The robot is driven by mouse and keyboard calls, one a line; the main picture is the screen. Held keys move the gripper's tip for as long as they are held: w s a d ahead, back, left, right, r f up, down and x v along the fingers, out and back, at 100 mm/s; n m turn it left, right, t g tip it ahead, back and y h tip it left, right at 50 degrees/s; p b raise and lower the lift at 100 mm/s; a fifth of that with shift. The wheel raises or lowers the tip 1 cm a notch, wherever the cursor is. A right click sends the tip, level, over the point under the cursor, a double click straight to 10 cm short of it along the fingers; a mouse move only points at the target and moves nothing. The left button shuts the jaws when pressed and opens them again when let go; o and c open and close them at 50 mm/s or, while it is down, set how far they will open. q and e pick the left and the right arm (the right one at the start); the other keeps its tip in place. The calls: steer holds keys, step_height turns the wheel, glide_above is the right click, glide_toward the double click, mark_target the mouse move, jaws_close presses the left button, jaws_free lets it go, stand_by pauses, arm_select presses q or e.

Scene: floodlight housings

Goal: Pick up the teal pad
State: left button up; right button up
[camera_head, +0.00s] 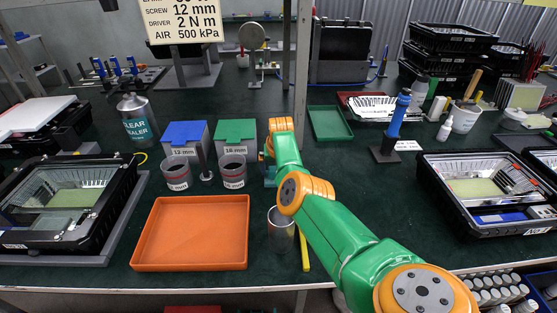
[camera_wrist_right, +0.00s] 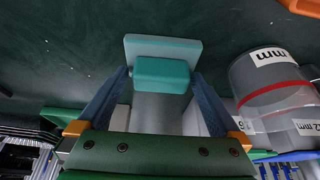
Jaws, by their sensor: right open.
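The teal pad (camera_wrist_right: 162,75) is in the upper middle of the right wrist view, a small rounded block in front of a paler teal plate (camera_wrist_right: 164,46). My right gripper (camera_wrist_right: 162,80) is open, with one blue finger at each side of the block. The fingertips look very close to its sides; I cannot tell whether they touch. In the head view my right arm comes in from the lower right and hides most of the gripper and the pad. A bit of teal shows beside the wrist there. My left gripper is in neither view.
Two red-banded clear cups (camera_head: 233,171) and bins with blue (camera_head: 185,133) and green (camera_head: 235,132) lids stand left of my right gripper. An empty orange tray (camera_head: 192,233) and a metal cup (camera_head: 281,232) are nearer. Dark green table is clear right of the arm.

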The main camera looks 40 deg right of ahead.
steer(key=shift+w, duration=0.1)
steer(key=c, duration=1.2)
steer(key=shift+r, duration=0.1)
step_height(320, 180, up, 28)
steer(key=p, duration=1.1)
steer(key=shift+p, duration=0.35)
